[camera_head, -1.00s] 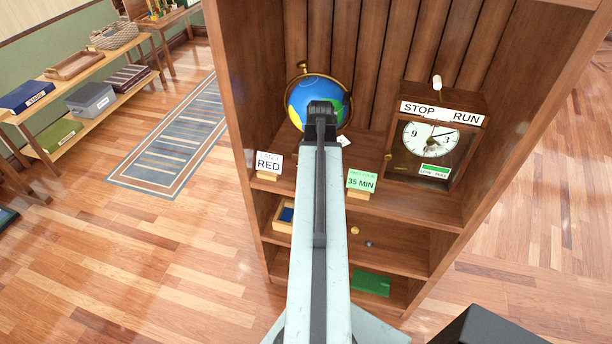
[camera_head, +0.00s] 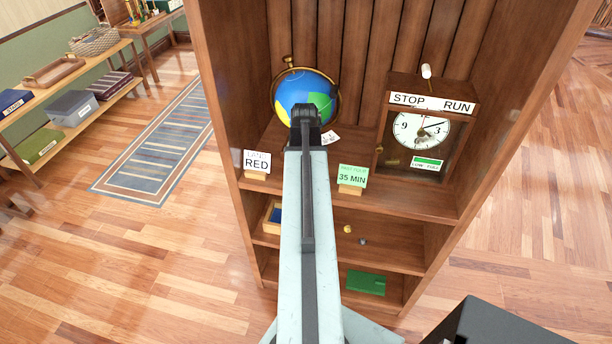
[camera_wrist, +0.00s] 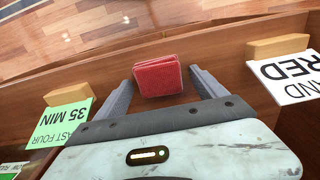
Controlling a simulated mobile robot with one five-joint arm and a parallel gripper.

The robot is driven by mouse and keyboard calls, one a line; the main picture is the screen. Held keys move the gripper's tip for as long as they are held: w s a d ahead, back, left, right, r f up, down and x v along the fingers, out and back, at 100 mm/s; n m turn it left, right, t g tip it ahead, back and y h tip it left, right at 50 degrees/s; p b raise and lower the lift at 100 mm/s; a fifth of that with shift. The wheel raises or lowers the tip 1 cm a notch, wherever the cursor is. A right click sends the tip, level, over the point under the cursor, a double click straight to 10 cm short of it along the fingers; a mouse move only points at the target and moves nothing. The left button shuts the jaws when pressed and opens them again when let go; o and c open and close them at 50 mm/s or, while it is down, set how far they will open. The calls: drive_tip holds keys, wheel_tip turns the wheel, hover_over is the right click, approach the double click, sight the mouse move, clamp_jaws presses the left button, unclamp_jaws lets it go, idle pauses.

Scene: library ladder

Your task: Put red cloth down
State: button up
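The red cloth (camera_wrist: 158,76) is a small folded block between the two fingers of my gripper (camera_wrist: 162,76) in the wrist view. The fingers stand apart at about the cloth's width, and I appear to hold it. In the head view my gripper (camera_head: 305,115) is in front of the globe (camera_head: 303,95), over the upper shelf, and its wrist hides the cloth. The RED sign (camera_head: 257,161) and the green 35 MIN sign (camera_head: 352,177) stand at the shelf's front edge. They flank my gripper, and both show upside down in the wrist view.
A clock box (camera_head: 420,128) marked STOP and RUN stands on the right of the upper shelf (camera_head: 405,192). Lower shelves hold a wooden tray (camera_head: 268,222) and a green item (camera_head: 366,282). Side walls bound the bookcase. The floor in front is clear; a striped rug (camera_head: 155,150) lies left.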

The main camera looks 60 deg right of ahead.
wheel_tip(320, 180, up, 12)
drive_tip(key=p, duration=1.2)
drive_tip(key=shift+r, duration=0.2)
drive_tip(key=w+a+n, duration=0.4)
drive_tip(key=w+a, duration=0.5)
drive_tip(key=a, duration=0.2)
drive_tip(key=w+a+n, duration=0.3)
drive_tip(key=w+a, duration=0.5)
drive_tip(key=a, duration=0.3)
drive_tip(key=w+a+n, duration=0.2)
drive_tip(key=a+n, duration=0.1)
drive_tip(key=a, duration=1.1)
drive_tip(key=w+a+n, duration=0.2)
drive_tip(key=a+n, duration=0.2)
drive_tip(key=a, duration=1)
drive_tip(key=shift+w+a+n, duration=0.15)
drive_tip(key=shift+n, duration=0.15)
